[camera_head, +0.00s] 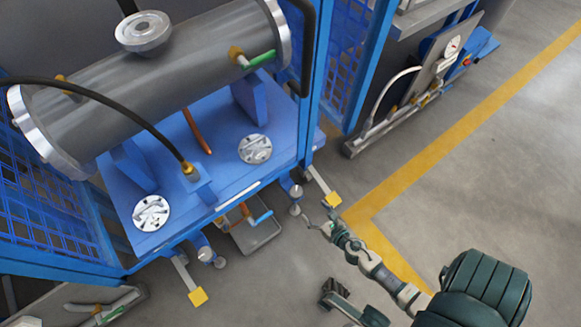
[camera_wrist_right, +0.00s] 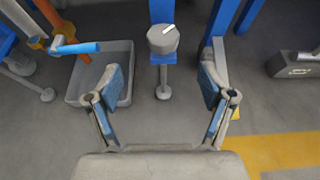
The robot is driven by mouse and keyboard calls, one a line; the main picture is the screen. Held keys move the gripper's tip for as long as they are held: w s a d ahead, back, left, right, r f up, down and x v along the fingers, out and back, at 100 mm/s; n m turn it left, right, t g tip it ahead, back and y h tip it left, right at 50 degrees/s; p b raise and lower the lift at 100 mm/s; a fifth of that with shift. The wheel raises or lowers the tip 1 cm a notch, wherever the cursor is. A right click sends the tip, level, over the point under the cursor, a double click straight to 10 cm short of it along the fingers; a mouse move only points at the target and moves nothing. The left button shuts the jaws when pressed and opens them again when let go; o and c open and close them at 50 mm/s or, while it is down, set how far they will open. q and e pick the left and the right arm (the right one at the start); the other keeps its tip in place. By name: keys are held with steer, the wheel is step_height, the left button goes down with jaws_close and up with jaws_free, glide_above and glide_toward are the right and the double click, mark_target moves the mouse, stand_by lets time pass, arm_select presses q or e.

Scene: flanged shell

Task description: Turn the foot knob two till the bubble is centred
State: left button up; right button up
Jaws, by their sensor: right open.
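A grey foot knob (camera_wrist_right: 163,40) with a white mark on top sits at a blue bracket in the right wrist view, with a stem and round foot below. In the head view this knob (camera_head: 296,191) is at the near right corner of the blue frame. My right gripper (camera_wrist_right: 160,98) is open and empty, its fingers apart with the knob beyond and between them. In the head view the right gripper (camera_head: 319,228) is just right of and below the knob, apart from it. Another foot knob (camera_head: 206,254) stands further left. No bubble can be made out. My left gripper is not in view.
The grey flanged shell (camera_head: 190,60) rests on the blue deck (camera_head: 205,185), which bears two round pale discs (camera_head: 255,149). A grey tray (camera_head: 262,237) and a blue-handled valve (camera_wrist_right: 78,48) are left of the knob. Yellow-ended bars (camera_head: 333,200) stick out nearby.

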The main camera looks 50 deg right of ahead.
mark_target(298, 192)
steer(key=b+x, duration=0.1)
steer(key=x, duration=0.7)
steer(key=b+x, duration=0.1)
steer(key=x, duration=0.3)
steer(key=shift+d+f+b, duration=0.2)
steer(key=shift+f+b, duration=0.1)
steer(key=shift+f, duration=0.2)
steer(key=shift+w, duration=0.25)
steer(key=shift+w+d, duration=0.1)
steer(key=shift+w, duration=0.1)
steer(key=shift+d+f, duration=0.1)
steer(key=shift+d, duration=0.1)
steer(key=shift+a, duration=0.15)
steer(key=c, duration=1.2)
